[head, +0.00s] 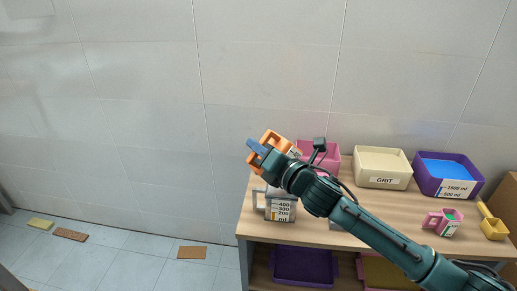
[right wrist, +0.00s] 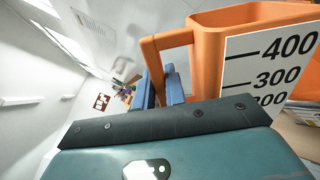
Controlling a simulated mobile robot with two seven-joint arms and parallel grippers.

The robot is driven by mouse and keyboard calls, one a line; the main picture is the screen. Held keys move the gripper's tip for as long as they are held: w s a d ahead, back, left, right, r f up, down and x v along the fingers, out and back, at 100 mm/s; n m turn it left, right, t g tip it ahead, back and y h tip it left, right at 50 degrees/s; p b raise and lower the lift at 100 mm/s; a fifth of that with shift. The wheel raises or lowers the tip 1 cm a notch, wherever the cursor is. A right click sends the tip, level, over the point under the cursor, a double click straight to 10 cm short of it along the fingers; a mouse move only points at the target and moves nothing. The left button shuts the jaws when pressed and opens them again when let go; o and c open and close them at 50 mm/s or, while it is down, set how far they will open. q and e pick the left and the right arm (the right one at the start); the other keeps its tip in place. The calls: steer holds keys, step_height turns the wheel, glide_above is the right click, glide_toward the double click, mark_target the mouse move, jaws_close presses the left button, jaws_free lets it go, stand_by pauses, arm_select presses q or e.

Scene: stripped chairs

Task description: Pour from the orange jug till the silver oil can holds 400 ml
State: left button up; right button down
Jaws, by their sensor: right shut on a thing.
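The orange jug (head: 272,137) is held up above the left part of the wooden table, tilted in the head view. My right gripper (head: 256,146) is shut on its handle. In the right wrist view the jug (right wrist: 208,50) shows a white scale with 400, 300 and 200 marks, and the blue fingers of my gripper (right wrist: 162,85) close around the handle. The silver oil can (head: 280,204) stands on the table just below the jug, with a scale showing 400, 300 and 200 ml. My gripper and arm hide its top. Its liquid level cannot be made out. My left gripper is not in view.
A pink bin (head: 319,150), a cream bin labelled GRIT (head: 382,182) and a purple bin with blue contents (head: 440,191) stand along the back of the table. A pink measuring cup (head: 444,222) and a yellow scoop (head: 492,228) are at the right. A purple tray (head: 301,265) sits below.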

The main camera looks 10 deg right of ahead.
steer(key=shift+d+r+m, duration=0.1)
steer(key=shift+r+m, duration=0.1)
steer(key=shift+m, duration=0.1)
steer(key=shift+w+d+r+m, duration=0.25)
steer(key=shift+d+m, duration=0.1)
steer(key=shift+m, duration=0.35)
stand_by(1.2)
stand_by(0.5)
steer(key=shift+w+d+m, duration=0.15)
steer(key=shift+d+m, duration=0.1)
steer(key=shift+m, duration=0.15)
steer(key=shift+d, duration=0.1)
stand_by(0.5)
steer(key=shift+w+d+m, duration=0.15)
steer(key=shift+m, duration=0.25)
stand_by(0.7)
steer(key=shift+d, duration=0.15)
stand_by(0.8)
